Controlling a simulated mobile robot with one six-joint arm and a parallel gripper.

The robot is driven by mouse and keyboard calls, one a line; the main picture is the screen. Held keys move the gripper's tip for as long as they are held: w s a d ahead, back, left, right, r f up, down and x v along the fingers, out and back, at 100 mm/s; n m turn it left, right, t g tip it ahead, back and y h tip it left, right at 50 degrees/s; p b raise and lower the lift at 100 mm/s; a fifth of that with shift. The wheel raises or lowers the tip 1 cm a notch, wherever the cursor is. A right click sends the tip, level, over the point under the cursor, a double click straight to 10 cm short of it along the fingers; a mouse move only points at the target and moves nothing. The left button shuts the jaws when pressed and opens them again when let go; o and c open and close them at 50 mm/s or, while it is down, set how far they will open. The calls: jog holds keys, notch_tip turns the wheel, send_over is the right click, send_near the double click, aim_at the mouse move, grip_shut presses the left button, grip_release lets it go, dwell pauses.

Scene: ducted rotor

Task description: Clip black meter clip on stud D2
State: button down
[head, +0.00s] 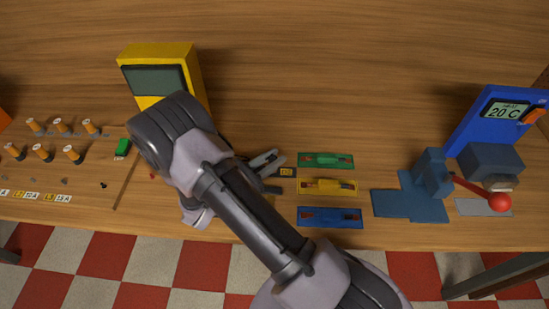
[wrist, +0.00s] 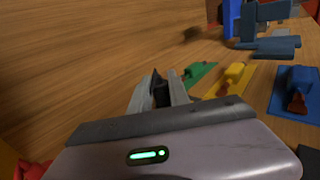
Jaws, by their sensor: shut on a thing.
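My gripper (wrist: 160,92) is shut on a small black piece, the black meter clip (wrist: 158,88), which stands up between the two grey fingers in the wrist view. In the head view my gripper (head: 265,164) is over the middle of the bench, just left of the green and yellow plates. The clip cannot be made out there. A yellow meter (head: 158,80) with a dark grey screen stands behind my arm. I cannot make out a stud marked D2. A small dark tag with a yellow mark (head: 287,172) lies right of my gripper.
Green (head: 325,160), yellow (head: 327,186) and blue (head: 330,217) plates with raised parts lie right of my gripper. Farther right are a blue lever fixture (head: 432,174) with a red ball and a blue display unit (head: 500,112). Orange-topped posts (head: 62,126) stand at left. The back of the bench is clear.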

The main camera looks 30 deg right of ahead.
jog(key=shift+f+p, duration=0.1)
jog(key=shift+p, duration=0.3)
jog(key=c, duration=1.1)
grip_release()
jog(key=shift+c, duration=0.2)
jog(key=s+a+p, duration=0.1)
jog(key=a, duration=0.4)
jog(key=s+a+p, duration=0.1)
jog(key=a, duration=0.5)
jog(key=s+a+p, duration=0.1)
jog(key=a, duration=0.5)
jog(key=shift+s, duration=0.15)
